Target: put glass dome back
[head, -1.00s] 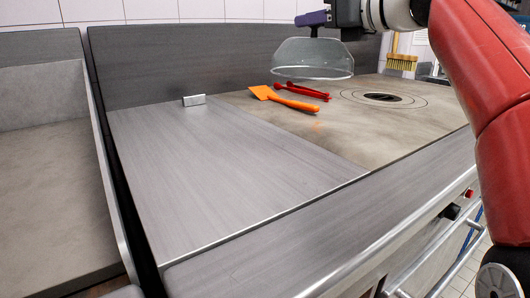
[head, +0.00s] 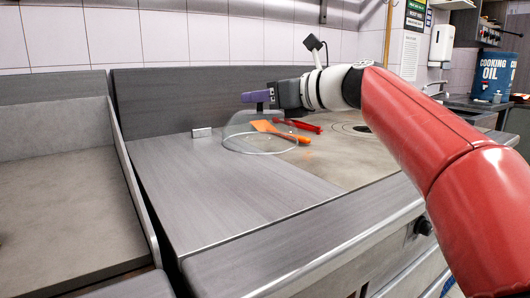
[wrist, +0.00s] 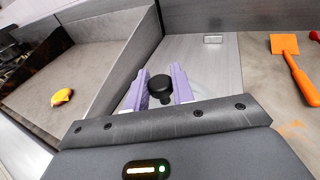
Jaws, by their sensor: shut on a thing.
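The clear glass dome (head: 240,139) hangs under my gripper (head: 260,98) in the head view, its round rim tilted slightly over the metal counter. The orange spatula shows through or just behind its right side. In the wrist view my gripper's purple fingers (wrist: 159,92) are shut on the dome's black knob (wrist: 159,87). The glass itself can hardly be made out there. I cannot tell whether the rim touches the counter.
An orange spatula (head: 280,132) and red tongs (head: 303,126) lie at the counter's back. A small metal block (head: 201,132) stands left of the dome. A round burner (head: 355,128) is to the right. A yellow item (wrist: 62,97) lies on the left surface. The front metal counter (head: 220,190) is clear.

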